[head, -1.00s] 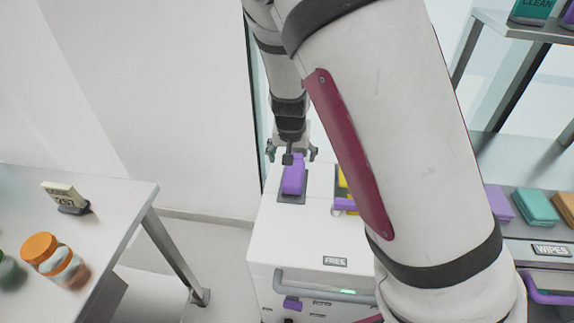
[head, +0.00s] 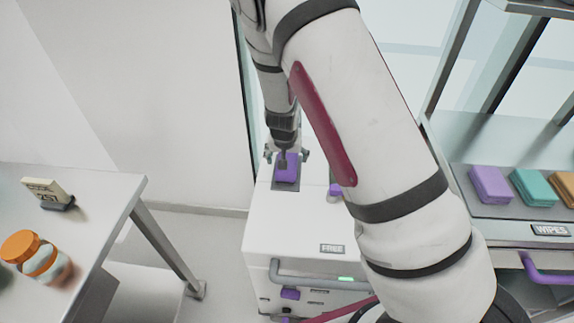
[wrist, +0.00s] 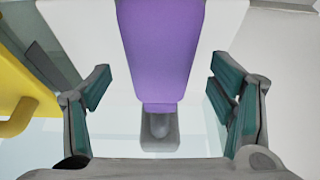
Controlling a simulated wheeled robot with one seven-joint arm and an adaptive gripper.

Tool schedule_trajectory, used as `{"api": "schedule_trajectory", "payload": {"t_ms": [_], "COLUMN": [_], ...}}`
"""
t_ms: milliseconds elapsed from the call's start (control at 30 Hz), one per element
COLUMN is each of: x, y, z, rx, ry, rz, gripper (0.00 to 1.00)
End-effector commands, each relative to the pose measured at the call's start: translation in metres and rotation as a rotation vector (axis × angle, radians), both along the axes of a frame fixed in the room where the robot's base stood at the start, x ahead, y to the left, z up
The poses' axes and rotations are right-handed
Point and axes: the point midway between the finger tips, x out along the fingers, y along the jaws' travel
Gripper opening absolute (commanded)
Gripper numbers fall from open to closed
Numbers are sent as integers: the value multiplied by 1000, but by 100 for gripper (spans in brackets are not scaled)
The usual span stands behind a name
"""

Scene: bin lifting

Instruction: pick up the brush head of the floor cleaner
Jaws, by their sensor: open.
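A purple block-shaped part (head: 287,168), which may be the brush head, sits on a dark pad on top of the white cabinet (head: 290,222) marked FREE. In the wrist view the purple part (wrist: 156,50) runs from the top edge down between my fingers, with a grey rounded piece at its lower end. My gripper (head: 287,156) is open around the purple part, one finger on each side. In the wrist view a clear gap shows between each finger of my gripper (wrist: 163,88) and the part. Bristles cannot be made out.
A yellow object (wrist: 22,90) lies left of my gripper in the wrist view. A small purple item (head: 335,190) sits on the cabinet beside my arm. A table with an orange-lidded jar (head: 36,255) stands left. A shelf with coloured packs (head: 490,184) is at right.

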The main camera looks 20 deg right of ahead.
Motion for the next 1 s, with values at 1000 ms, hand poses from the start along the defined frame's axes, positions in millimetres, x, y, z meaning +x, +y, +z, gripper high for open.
{"api": "schedule_trajectory", "payload": {"t_ms": [1000], "x": [8], "y": [-3], "z": [-26], "rx": [0], "ry": [0], "rz": [0], "gripper": [77]}}
